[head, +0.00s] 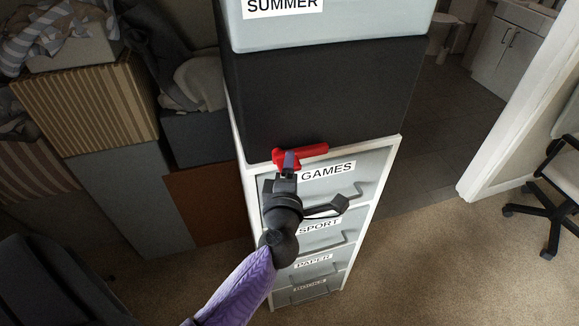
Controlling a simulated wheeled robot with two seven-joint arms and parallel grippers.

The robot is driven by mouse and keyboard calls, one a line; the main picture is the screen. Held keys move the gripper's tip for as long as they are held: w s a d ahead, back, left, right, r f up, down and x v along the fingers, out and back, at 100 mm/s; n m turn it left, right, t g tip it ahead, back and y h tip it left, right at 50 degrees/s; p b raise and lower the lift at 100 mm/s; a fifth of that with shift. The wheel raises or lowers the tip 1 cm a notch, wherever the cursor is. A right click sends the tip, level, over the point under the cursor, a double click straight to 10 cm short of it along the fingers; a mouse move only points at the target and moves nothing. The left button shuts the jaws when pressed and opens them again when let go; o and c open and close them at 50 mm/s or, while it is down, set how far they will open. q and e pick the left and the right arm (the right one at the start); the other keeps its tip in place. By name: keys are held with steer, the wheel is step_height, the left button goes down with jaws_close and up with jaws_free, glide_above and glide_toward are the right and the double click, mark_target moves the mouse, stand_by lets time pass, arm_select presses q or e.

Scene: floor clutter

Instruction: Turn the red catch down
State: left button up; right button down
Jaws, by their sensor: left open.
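The red catch (315,150) sits at the top left of the drawer unit's front, just above the drawer labelled GAMES (345,187). Its bar points to the right, roughly level. My left gripper (288,162) is right at the catch's left end, its fingertips overlapping the red part in the picture. It is open; whether the fingers touch the catch cannot be told. The gripper and wrist hide part of the catch and the left side of the drawer fronts. My right gripper is not in view.
A dark box (320,95) and a grey SUMMER box (340,22) are stacked on the unit. Drawers SPORT, PAPER and one more are below. Striped (88,105) and plain boxes crowd the left. Carpet (430,270) is free at right, near an office chair (560,175).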

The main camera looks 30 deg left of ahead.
arm_select(q)
steer(key=shift+w+a, duration=0.1)
steer(key=shift+w, duration=0.15)
steer(key=shift+c, duration=0.3)
jaws_close()
stand_by(1.0)
